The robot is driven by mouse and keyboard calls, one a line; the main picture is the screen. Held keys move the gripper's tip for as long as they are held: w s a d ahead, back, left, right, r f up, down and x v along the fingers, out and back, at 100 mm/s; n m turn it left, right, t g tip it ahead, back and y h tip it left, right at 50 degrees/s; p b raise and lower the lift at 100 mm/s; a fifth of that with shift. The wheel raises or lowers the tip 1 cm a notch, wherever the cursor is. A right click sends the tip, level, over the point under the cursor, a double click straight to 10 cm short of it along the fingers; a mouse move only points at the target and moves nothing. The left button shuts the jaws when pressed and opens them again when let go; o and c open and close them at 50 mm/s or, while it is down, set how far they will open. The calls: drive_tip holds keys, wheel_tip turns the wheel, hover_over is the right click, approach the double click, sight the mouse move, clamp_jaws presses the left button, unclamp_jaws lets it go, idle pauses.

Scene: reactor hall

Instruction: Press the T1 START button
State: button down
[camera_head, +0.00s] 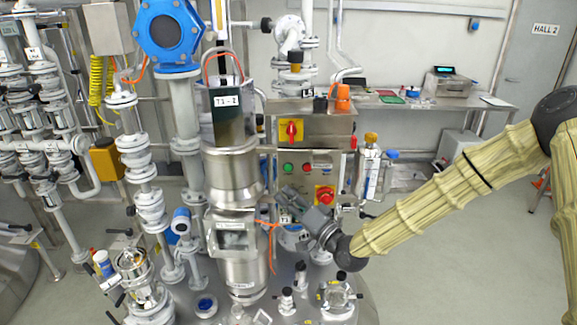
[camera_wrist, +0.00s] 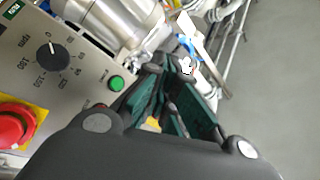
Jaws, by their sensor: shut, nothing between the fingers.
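A steel control panel (camera_head: 338,178) stands behind the equipment in the head view, with a green button (camera_head: 288,168) and a red button beside it. My gripper (camera_head: 287,197) is in front of the panel's lower part and hides some of it. In the wrist view a green button (camera_wrist: 116,83) sits on a panel face (camera_wrist: 85,65), just left of my gripper (camera_wrist: 168,72). My gripper is shut and empty, its fingers apart from that button in the picture. The contact distance is unclear. I cannot read a T1 START label.
A red emergency stop (camera_wrist: 12,128) on yellow and a black dial (camera_wrist: 52,56) are on the panel. A steel vessel (camera_head: 232,175) stands left of my gripper, with several small bottles and fittings below. Open floor (camera_head: 440,270) lies at the right.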

sight(288, 168)
drive_tip(key=shift+w+r, duration=0.1)
idle(0.3)
drive_tip(key=shift+w+b, duration=0.45)
drive_tip(key=shift+w, duration=3.9)
drive_tip(key=shift+w, duration=0.15)
drive_tip(key=shift+w+b, duration=0.25)
drive_tip(key=shift+b, duration=0.2)
drive_tip(key=shift+w, duration=0.4)
drive_tip(key=shift+s+b, duration=0.2)
drive_tip(key=shift+b, duration=0.15)
drive_tip(key=shift+s, duration=0.65)
